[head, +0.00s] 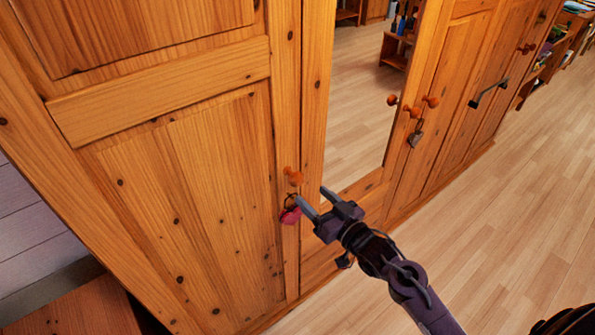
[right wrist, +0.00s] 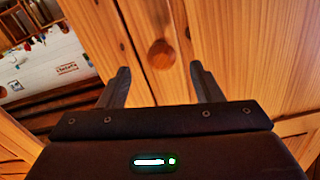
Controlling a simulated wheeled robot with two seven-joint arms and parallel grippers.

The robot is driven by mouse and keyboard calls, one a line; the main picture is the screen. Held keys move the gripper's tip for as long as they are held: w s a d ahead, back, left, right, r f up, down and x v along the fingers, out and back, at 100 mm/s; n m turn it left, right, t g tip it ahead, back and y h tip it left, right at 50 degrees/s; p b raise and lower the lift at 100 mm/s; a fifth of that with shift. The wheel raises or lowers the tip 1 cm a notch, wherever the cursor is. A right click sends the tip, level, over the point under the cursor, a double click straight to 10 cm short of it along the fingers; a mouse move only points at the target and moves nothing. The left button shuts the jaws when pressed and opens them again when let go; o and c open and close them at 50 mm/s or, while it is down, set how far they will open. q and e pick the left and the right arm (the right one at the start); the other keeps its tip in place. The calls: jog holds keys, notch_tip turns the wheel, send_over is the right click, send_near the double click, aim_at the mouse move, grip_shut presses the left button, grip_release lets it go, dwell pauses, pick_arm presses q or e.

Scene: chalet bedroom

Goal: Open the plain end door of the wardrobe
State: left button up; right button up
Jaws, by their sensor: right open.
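The plain end door (head: 180,180) of the pine wardrobe fills the left of the head view and looks shut. Its round wooden knob (head: 292,176) sits near the door's right edge. The knob also shows in the right wrist view (right wrist: 161,54), just beyond the gap between the fingertips. My right gripper (head: 312,196) is open and empty, close below and to the right of the knob. No clear contact with the knob shows. A red tag (head: 290,214) hangs below the knob, partly beside a finger. My left gripper is not in view.
A mirrored door (head: 360,90) adjoins on the right, with its own knob (head: 392,100). Further doors carry knobs, a small hanging padlock-like item (head: 414,139) and a black bar handle (head: 488,93). The wooden floor (head: 480,220) in front is clear. A low wooden piece (head: 70,310) stands bottom left.

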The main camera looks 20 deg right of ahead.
aim_at(300, 182)
jog(key=shift+w+a+r, duration=0.1)
jog(key=shift+w+r, duration=0.15)
jog(key=shift+r, duration=0.2)
jog(key=p+x, duration=0.1)
jog(key=x, duration=0.5)
jog(key=shift+p, duration=0.3)
jog(key=shift+w+a+f, duration=0.1)
jog(key=shift+w+a, duration=0.1)
jog(key=shift+w, duration=0.4)
jog(key=c, duration=0.4)
grip_shut()
jog(key=shift+s, duration=0.15)
